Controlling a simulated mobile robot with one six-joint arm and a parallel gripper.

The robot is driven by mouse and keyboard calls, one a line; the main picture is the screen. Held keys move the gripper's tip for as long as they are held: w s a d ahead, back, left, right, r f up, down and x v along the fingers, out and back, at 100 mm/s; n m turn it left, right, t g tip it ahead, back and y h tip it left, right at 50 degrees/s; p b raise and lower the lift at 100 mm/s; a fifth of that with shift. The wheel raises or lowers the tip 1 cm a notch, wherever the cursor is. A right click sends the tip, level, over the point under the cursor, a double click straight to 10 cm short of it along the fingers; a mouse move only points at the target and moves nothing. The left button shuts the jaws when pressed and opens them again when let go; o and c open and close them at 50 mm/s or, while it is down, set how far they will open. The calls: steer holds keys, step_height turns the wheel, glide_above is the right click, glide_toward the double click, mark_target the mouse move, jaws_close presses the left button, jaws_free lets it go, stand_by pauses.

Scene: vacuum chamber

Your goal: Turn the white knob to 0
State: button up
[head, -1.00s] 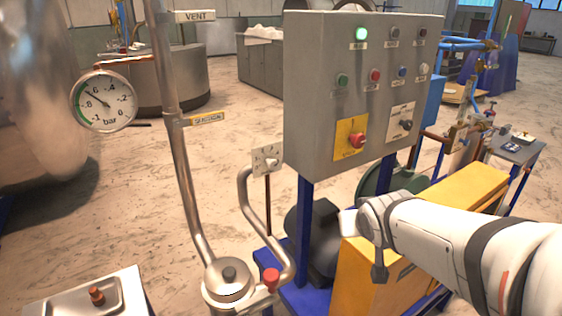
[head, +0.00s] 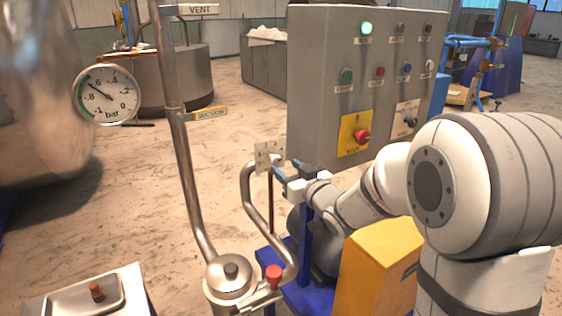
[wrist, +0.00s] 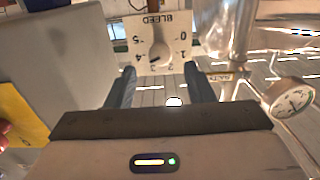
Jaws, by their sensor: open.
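The white knob (wrist: 160,54) sits on a pale square plate (wrist: 142,26) marked BLEED, with a numbered scale that appears upside down in the wrist view. The 0 is at the right of the scale and the 5 at the left. The knob's dark mark appears to point down and left, towards the 3 to 4 side; the exact value is unclear. In the head view the plate (head: 262,154) stands on a thin post. My gripper (head: 287,171) is just right of it. In the wrist view my gripper (wrist: 161,86) is open, its blue fingers spread either side below the knob, apparently not touching it.
A grey control cabinet (head: 340,75) stands close to my arm. A curved metal pipe (head: 249,190) with a red-knobbed lever (head: 273,273) runs beside the plate. A pressure gauge (head: 107,94) and a vertical vent pipe (head: 180,140) are to the left. A yellow housing (head: 375,275) is below my arm.

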mark_target(278, 161)
steer(key=x, duration=0.4)
steer(key=shift+p, duration=0.4)
steer(key=shift+c, duration=0.3)
steer(key=c, duration=0.9)
